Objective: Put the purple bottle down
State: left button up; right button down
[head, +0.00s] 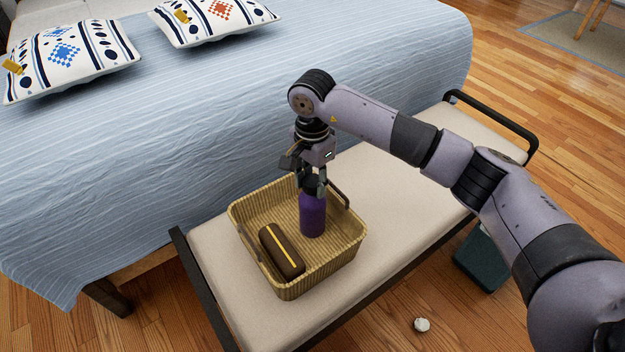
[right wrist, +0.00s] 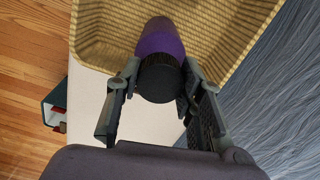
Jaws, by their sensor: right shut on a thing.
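The purple bottle (head: 313,214) with a black cap is upright, in or just over the right part of a wicker basket (head: 240,228). My right gripper (head: 313,188) comes from above and is shut on the bottle near its cap. In the right wrist view the purple bottle (right wrist: 161,40) extends away between my right gripper's fingers (right wrist: 152,88), with the basket (right wrist: 95,30) behind it. I cannot tell whether the bottle's base touches the basket floor. My left gripper is not in view.
A brown case with a yellow stripe (head: 282,250) lies in the basket's left part. The basket stands on a cushioned bench (head: 405,205) beside the bed (head: 130,160). A dark bin (head: 483,262) and a crumpled white thing (head: 422,325) are on the floor.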

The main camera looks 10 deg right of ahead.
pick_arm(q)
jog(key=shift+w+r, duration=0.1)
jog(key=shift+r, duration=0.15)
pick_arm(e)
jog(key=c, duration=1.1)
grip_release()
jog(key=shift+r, duration=0.1)
jog(key=shift+r, duration=0.3)
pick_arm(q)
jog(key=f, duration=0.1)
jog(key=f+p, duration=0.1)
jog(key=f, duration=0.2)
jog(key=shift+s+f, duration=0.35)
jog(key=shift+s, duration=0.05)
pick_arm(e)
notch_tip(320, 180, up, 12)
jog(key=shift+f, duration=0.25)
